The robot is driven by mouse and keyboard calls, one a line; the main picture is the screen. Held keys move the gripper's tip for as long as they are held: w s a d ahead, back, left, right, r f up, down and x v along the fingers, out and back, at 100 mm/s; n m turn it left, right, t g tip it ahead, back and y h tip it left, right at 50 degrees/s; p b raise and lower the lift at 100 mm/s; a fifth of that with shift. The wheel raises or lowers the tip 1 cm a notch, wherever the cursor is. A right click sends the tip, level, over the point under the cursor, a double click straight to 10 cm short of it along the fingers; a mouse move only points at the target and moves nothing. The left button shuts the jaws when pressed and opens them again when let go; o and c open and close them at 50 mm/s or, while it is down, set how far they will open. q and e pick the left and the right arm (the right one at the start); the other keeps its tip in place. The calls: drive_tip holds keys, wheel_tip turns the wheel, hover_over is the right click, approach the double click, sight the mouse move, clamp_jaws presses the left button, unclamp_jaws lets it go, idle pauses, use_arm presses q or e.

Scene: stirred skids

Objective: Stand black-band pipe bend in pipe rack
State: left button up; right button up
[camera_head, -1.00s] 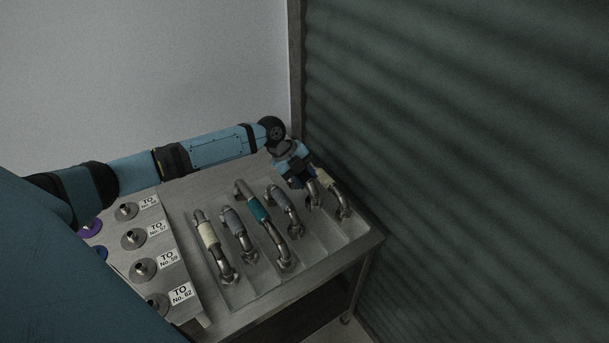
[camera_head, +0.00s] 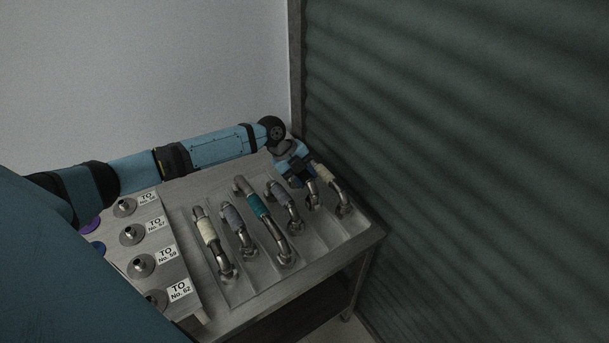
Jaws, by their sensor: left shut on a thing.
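Several metal pipe bends with coloured bands stand in a row in the pipe rack (camera_head: 245,290) on the table. My left gripper (camera_head: 304,180) reaches over the back right of the rack. It is shut on a pipe bend (camera_head: 313,196) between a grey-banded bend (camera_head: 282,198) and a cream-banded bend (camera_head: 333,186) at the right end. The gripper hides the band of the held bend, so I cannot tell its colour. The foot of the held bend is at or in the rack; contact is unclear. My right gripper is not in view.
A teal-banded bend (camera_head: 258,206), another grey-banded bend (camera_head: 233,218) and a cream-banded bend (camera_head: 207,232) stand further left. A board with several round metal fittings (camera_head: 141,265) and "TO No." labels lies at left. A dark green corrugated shutter (camera_head: 470,170) rises close on the right.

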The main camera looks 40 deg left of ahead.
use_arm(q)
drive_tip(key=shift+f+b, duration=0.9)
drive_tip(key=shift+f, duration=0.6)
drive_tip(key=shift+f+b, duration=0.25)
drive_tip(key=shift+b, duration=0.1)
drive_tip(key=o, duration=1.2)
drive_tip(key=v, duration=1.3)
drive_tip(key=shift+a+r, duration=0.2)
drive_tip(key=shift+r, duration=0.15)
